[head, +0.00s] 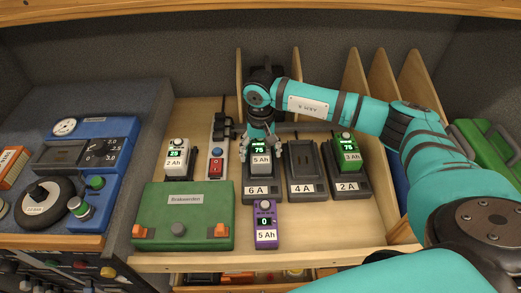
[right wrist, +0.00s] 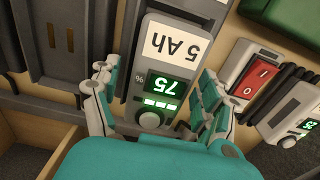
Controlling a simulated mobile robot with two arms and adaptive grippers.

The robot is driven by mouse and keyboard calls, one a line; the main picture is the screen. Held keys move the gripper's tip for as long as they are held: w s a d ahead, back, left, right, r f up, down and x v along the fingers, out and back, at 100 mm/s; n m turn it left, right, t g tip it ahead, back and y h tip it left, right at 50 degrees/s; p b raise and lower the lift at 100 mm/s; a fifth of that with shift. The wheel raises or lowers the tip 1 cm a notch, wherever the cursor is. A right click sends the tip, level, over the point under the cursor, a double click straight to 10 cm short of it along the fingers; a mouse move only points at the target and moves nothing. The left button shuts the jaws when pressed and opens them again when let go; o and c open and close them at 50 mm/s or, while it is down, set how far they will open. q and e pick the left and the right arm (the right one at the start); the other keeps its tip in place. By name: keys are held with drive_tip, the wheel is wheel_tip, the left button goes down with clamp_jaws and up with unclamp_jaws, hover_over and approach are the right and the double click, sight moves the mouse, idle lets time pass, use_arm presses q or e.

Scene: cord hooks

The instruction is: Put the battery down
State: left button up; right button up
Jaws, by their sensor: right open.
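A grey battery (head: 261,162) labelled 5 Ah, with a green display reading 75, sits in the charger (head: 254,192) marked 6 A. It fills the middle of the right wrist view (right wrist: 168,62), its display lit with several green bars. My right gripper (head: 262,142) is over its rear end. In the right wrist view its fingers (right wrist: 156,95) stand open on either side of the battery, with a small gap showing at least on the right. The battery's underside contact with the charger is hidden. My left gripper is out of view.
The 4 A charger (head: 305,173) is empty. A green 3 Ah battery (head: 346,153) sits on the 2 A charger (head: 351,188). A purple 5 Ah battery (head: 265,228) reading 0 lies in front. A red-switched strip (head: 216,165), white 2 Ah battery (head: 177,157) and green case (head: 184,217) are left.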

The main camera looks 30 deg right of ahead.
sight(260, 149)
wheel_tip(260, 149, up, 12)
drive_tip(key=b, duration=0.3)
idle(0.6)
